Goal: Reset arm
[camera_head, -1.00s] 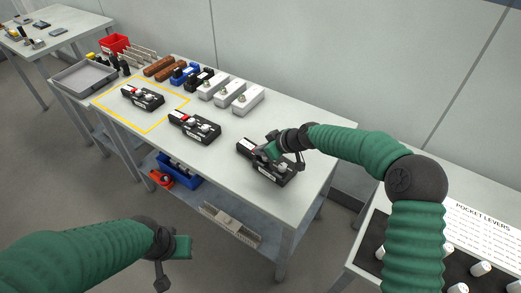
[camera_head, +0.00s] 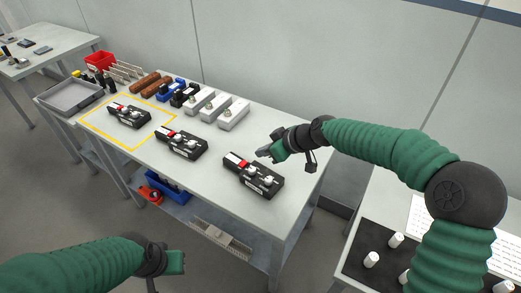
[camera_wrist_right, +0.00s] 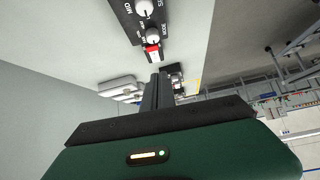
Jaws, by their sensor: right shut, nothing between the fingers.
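My right gripper (camera_head: 264,154) is shut and empty, just above and behind the nearest black device (camera_head: 253,177) on the table. That device has white knobs and a red-and-white end; it also shows upside down at the top of the right wrist view (camera_wrist_right: 143,22). The right gripper's dark fingers (camera_wrist_right: 157,90) reach up the middle of that view, apart from the device as far as I can see. My left gripper (camera_head: 178,262) hangs low at the front, off the table; its fingers are too unclear to tell open from shut.
Two more black devices (camera_head: 182,143) (camera_head: 129,116) stand along the table, the farther inside a yellow outline (camera_head: 134,149). White boxes (camera_head: 233,114), brown blocks, a grey tray (camera_head: 72,97) and a red bin (camera_head: 100,61) line the back and far end. A side table with white knobs (camera_head: 371,260) stands right.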

